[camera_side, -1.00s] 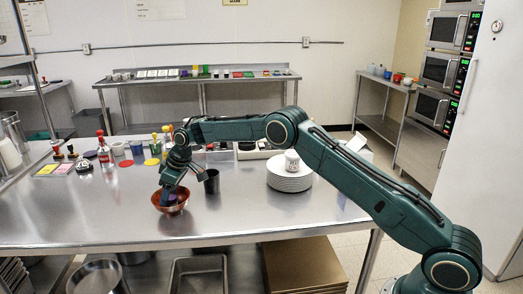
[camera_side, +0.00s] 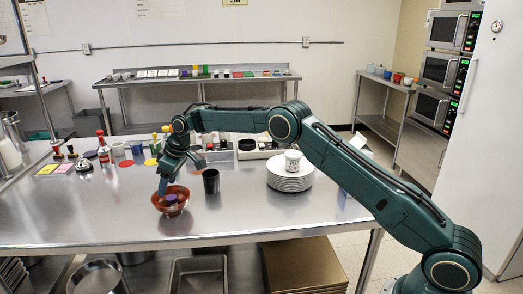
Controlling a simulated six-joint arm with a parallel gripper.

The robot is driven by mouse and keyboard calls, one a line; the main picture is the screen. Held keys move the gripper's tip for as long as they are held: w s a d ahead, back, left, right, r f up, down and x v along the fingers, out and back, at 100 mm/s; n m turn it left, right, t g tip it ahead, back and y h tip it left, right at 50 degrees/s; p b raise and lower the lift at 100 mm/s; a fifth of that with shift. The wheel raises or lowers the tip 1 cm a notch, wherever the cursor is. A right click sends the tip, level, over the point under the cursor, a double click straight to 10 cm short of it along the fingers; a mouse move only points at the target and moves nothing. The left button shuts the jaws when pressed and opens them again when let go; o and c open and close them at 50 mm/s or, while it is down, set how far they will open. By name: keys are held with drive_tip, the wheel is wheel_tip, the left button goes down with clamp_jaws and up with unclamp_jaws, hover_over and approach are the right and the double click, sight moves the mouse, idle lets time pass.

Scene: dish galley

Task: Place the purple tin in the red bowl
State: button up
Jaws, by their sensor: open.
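The red bowl (camera_side: 171,210) stands on the steel table near its front edge, left of the middle. The purple tin (camera_side: 171,199) is inside the bowl. My gripper (camera_side: 176,178) is open just above the bowl, its fingers pointing down. One finger reaches down near the bowl's left rim. The tin shows apart from the fingers, though the small size makes contact hard to judge.
A dark cup (camera_side: 211,182) stands just right of the bowl. A stack of white plates (camera_side: 290,177) with a mug (camera_side: 293,160) on it is further right. Bottles and small items crowd the left back. The front table surface (camera_side: 100,215) is clear.

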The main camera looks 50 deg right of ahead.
sight(172, 198)
drive_tip(key=shift+r, duration=1.7)
drive_tip(key=shift+s+r, duration=0.15)
drive_tip(key=shift+r, duration=0.25)
drive_tip(key=s+d+r+m+h, duration=0.1)
drive_tip(key=s+d+r+m, duration=0.1)
drive_tip(key=s+r, duration=0.85)
drive_tip(key=s+d+r+m, duration=0.1)
drive_tip(key=s+r, duration=0.7)
drive_tip(key=s, duration=0.5)
drive_tip(key=s+d+f+m, duration=0.1)
drive_tip(key=s+f, duration=0.2)
drive_tip(key=s, duration=1.1)
drive_tip(key=s+d+f+m+t+h, duration=0.1)
drive_tip(key=s+d+f+m, duration=0.1)
drive_tip(key=s, duration=1.2)
drive_tip(key=shift+s+d+f+t, duration=0.2)
drive_tip(key=shift+f+t, duration=0.1)
drive_tip(key=shift+f, duration=0.25)
